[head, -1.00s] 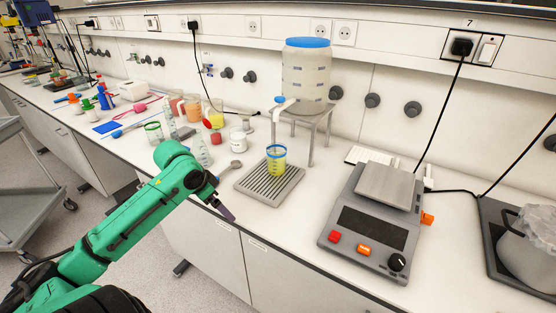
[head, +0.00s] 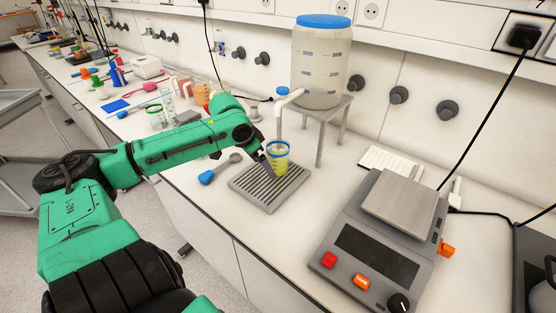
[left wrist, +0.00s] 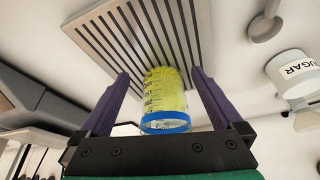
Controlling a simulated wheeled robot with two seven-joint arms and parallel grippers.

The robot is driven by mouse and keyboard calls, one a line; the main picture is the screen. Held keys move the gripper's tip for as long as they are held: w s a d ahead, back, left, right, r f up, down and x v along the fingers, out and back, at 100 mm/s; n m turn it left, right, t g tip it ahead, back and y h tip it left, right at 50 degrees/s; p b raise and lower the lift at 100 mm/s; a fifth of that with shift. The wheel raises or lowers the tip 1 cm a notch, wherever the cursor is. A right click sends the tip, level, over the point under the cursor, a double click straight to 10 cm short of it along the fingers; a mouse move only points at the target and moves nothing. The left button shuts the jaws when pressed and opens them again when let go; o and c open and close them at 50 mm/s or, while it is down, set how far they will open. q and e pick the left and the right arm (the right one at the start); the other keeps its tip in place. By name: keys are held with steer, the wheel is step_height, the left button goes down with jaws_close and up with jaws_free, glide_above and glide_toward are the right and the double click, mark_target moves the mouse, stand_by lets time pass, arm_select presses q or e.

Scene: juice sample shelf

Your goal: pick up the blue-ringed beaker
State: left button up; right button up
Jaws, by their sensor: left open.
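The blue-ringed beaker (head: 278,160) holds yellow liquid and stands upright on the grey slatted drip tray (head: 252,199) under the spout of the big container. In the left wrist view the beaker (left wrist: 165,98) sits between the two purple fingers of my left gripper (left wrist: 163,90), with gaps visible on both sides. In the head view my left gripper (head: 268,164) is at the beaker's left side, its fingers partly hidden. It is open and empty. My right gripper is not in view.
A white container with blue lid (head: 320,65) stands on a metal stand (head: 321,140) behind the beaker. A scale (head: 376,244) is to the right. A blue-handled spoon (head: 207,177) lies left of the tray. A jar labelled SUGAR (left wrist: 298,72) is close by in the wrist view.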

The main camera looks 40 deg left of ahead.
mark_target(281, 156)
arm_select(q)
steer(key=shift+w+a+f, duration=0.1)
steer(key=shift+w+f, duration=0.05)
steer(key=shift+w, duration=0.3)
steer(key=shift+w+a+f, duration=0.1)
steer(key=shift+w+f, duration=0.05)
steer(key=shift+w, duration=0.25)
steer(key=shift+w+d+r, duration=0.15)
steer(key=shift+w, duration=0.2)
steer(key=shift+w+d+b, duration=0.15)
steer(key=shift+w+b, duration=0.1)
steer(key=shift+b, duration=0.1)
steer(key=w, duration=0.2)
steer(key=w+d, duration=0.1)
steer(key=shift+w+d, duration=0.15)
steer(key=shift+w, duration=0.25)
steer(key=shift+w+f+p, duration=0.1)
steer(key=shift+f+p, duration=0.2)
steer(key=shift+f, duration=0.25)
jaws_close()
steer(key=shift+w, duration=0.1)
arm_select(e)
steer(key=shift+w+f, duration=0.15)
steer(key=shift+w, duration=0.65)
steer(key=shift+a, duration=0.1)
